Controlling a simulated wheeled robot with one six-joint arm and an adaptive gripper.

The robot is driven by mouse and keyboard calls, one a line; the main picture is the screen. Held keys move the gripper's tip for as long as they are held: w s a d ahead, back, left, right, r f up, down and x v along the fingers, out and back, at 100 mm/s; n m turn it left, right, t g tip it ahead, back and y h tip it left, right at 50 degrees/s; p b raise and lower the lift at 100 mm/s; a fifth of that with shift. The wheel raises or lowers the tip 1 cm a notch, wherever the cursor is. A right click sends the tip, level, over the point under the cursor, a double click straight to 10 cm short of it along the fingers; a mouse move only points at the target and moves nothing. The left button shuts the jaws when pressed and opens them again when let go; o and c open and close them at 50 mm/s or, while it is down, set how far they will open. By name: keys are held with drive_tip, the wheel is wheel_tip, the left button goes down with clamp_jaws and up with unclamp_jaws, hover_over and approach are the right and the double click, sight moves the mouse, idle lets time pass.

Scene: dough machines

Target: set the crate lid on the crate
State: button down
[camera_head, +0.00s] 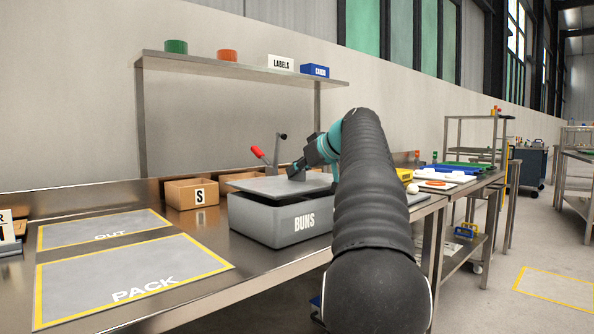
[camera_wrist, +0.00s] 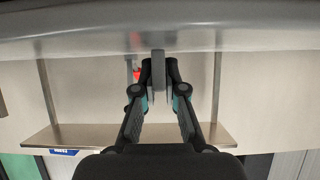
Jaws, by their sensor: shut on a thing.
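The grey crate (camera_head: 268,222) marked BUNS stands on the steel bench. The flat grey crate lid (camera_head: 262,185) is over the crate's top, roughly level; a dark gap shows below its edge, and I cannot tell whether it touches the rim. My gripper (camera_head: 297,173) is shut on the lid's upright handle. In the wrist view the gripper (camera_wrist: 158,70) has its fingers either side of the grey handle (camera_wrist: 158,62), and the lid (camera_wrist: 90,35) fills the top. My arm hides the crate's right end in the head view.
Cardboard boxes, one marked S (camera_head: 192,193), stand behind and left of the crate. A red-handled lever (camera_head: 258,152) rises behind the lid. Yellow-bordered PACK (camera_head: 130,280) and OUT (camera_head: 105,228) areas at left are clear.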

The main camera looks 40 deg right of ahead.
drive_tip(key=shift+f+b, duration=0.95)
drive_tip(key=shift+f, duration=0.1)
idle(0.5)
drive_tip(key=c, duration=1.2)
unclamp_jaws()
drive_tip(key=shift+s, duration=0.1)
drive_tip(key=v, duration=1.2)
